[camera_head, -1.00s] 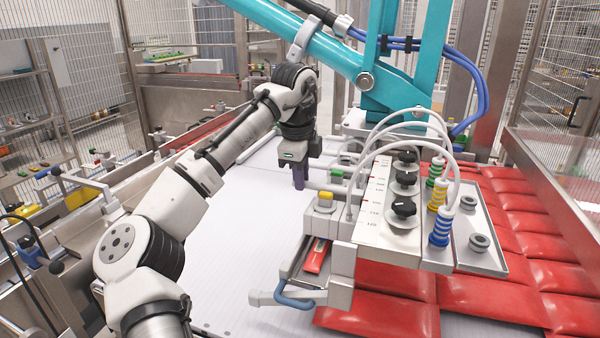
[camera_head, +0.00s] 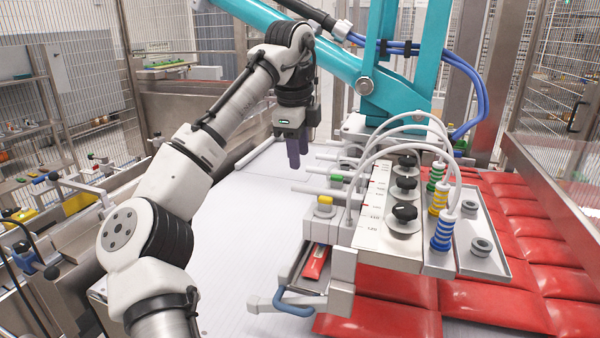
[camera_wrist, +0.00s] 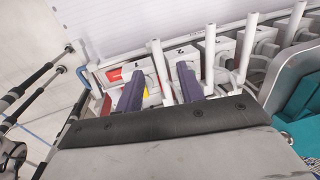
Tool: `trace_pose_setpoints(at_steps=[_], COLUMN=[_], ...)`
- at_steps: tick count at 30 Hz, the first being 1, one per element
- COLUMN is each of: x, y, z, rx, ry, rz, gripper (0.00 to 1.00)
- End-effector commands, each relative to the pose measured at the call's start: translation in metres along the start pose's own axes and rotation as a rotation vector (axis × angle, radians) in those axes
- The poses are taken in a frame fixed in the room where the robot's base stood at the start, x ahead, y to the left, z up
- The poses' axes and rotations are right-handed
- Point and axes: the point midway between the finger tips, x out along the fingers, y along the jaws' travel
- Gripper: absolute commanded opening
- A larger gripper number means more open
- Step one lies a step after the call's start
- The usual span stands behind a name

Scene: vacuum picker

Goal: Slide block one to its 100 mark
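My gripper (camera_head: 299,152) is open and empty, raised above the white surface at the far end of the row of blocks. In the wrist view its two dark fingers (camera_wrist: 160,88) stand apart over the white blocks.
Black dials (camera_head: 404,212) and coloured hose fittings (camera_head: 441,233) stand right of the scale, with white hoses arching over it. A teal arm (camera_head: 330,60) crosses behind. Red packs (camera_head: 385,315) lie at right. The white surface (camera_head: 240,230) at left is clear.

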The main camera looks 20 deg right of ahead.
Motion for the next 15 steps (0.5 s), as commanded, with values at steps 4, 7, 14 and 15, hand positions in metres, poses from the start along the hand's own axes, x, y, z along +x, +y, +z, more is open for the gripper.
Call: trace_pose_setpoints(at_steps=[4,7,14,15], x=[-0.033,-0.048,-0.063,-0.064], y=[0.000,0.000,0.000,0.000], z=[0.001,0.001,0.001,0.001], rx=[-0.003,-0.003,-0.002,-0.002], ry=[-0.004,-0.004,-0.001,-0.001], rz=[-0.003,-0.002,-0.002,-0.002], gripper=[0.38,0.38,0.38,0.38])
